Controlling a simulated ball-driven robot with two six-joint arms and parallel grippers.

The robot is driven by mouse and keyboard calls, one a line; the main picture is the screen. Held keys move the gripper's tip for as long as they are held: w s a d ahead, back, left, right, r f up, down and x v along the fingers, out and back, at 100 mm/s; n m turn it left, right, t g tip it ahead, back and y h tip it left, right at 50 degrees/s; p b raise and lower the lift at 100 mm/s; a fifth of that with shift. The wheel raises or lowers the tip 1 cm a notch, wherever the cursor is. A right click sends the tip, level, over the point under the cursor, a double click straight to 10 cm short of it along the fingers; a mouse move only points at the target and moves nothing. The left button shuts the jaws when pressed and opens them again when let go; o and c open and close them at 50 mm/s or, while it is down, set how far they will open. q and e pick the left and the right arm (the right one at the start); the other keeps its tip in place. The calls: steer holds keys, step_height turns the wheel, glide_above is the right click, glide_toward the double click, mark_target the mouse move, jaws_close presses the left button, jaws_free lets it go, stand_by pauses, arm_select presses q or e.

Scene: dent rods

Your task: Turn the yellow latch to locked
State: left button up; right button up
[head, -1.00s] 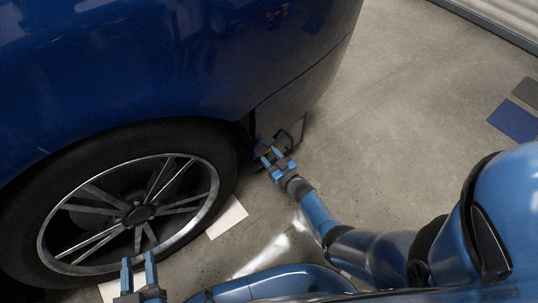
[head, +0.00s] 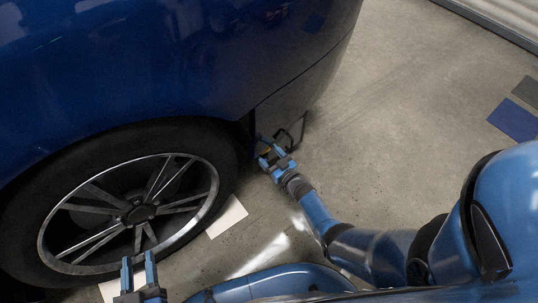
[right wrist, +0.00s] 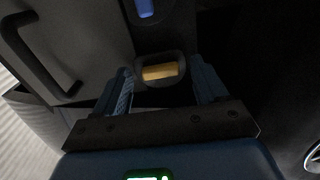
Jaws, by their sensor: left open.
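The yellow latch (right wrist: 160,72) sits in a dark rounded recess and shows as a short bar lying nearly level in the right wrist view. My right gripper (right wrist: 163,85) is open, with one finger on each side of the latch and visible space between the fingers and the bar. In the head view my right gripper (head: 271,155) is low at the car's corner behind the wheel, where the latch is too small to read clearly. My left gripper (head: 138,268) is open and empty in front of the wheel.
The blue car (head: 190,60) fills the upper left, with its wheel (head: 135,210) below. A grey panel with a dark handle (right wrist: 62,70) is beside the latch, and a blue part (right wrist: 145,8) is above it. The floor (head: 400,120) to the right is clear apart from flat mats (head: 514,120).

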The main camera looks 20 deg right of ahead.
steer(key=shift+s, duration=0.15)
steer(key=p+v, duration=0.4)
steer(key=v, duration=0.6)
steer(key=shift+s, duration=0.25)
steer(key=shift+d, duration=0.15)
